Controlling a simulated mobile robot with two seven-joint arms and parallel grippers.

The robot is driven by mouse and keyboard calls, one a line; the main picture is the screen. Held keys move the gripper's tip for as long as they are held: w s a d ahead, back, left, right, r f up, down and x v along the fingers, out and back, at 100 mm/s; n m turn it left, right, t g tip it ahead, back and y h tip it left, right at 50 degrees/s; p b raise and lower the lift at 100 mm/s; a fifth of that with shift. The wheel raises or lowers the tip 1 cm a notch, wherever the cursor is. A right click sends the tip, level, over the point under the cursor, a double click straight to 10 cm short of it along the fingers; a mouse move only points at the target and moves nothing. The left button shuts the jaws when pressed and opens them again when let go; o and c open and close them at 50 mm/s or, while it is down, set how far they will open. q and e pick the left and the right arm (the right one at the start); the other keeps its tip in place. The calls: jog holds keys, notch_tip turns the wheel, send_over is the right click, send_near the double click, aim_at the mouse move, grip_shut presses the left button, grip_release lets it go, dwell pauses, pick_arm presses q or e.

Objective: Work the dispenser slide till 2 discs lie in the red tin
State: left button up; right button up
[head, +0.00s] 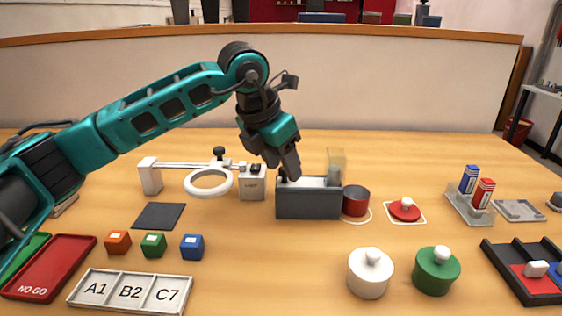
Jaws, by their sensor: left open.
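The dispenser (307,205) is a dark grey box with a pale top and a translucent upright tube (336,163) at its right end. The red tin (355,203) stands against or just beside the box's right end, on a pale ring marked on the table. Its inside looks dark, and I cannot tell whether discs lie in it. My left gripper (285,172) is open and points down at the left end of the dispenser, over a small dark part that may be the slide's knob. The gripper partly hides that part, and contact is unclear. My right gripper is not in view.
A white stand with a ring (208,182) is left of the dispenser. White (370,272) and green (436,270) lidded pots stand in front. Coloured cubes (153,245) and a labelled tray (130,292) are at front left.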

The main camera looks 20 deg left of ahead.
aim_at(313, 180)
pick_arm(q)
jog(key=shift+c, duration=0.4)
grip_shut()
jog(key=shift+w+d, duration=0.2)
jog(key=shift+d, duration=0.5)
jog(key=shift+w+d, duration=0.2)
jog(key=shift+d, duration=0.55)
jog(key=shift+w+d, duration=0.2)
jog(key=shift+d, duration=0.5)
jog(key=shift+r, duration=0.1)
jog(key=shift+c, duration=0.3)
grip_release()
jog(key=shift+d, duration=0.15)
jog(key=shift+o, duration=0.7)
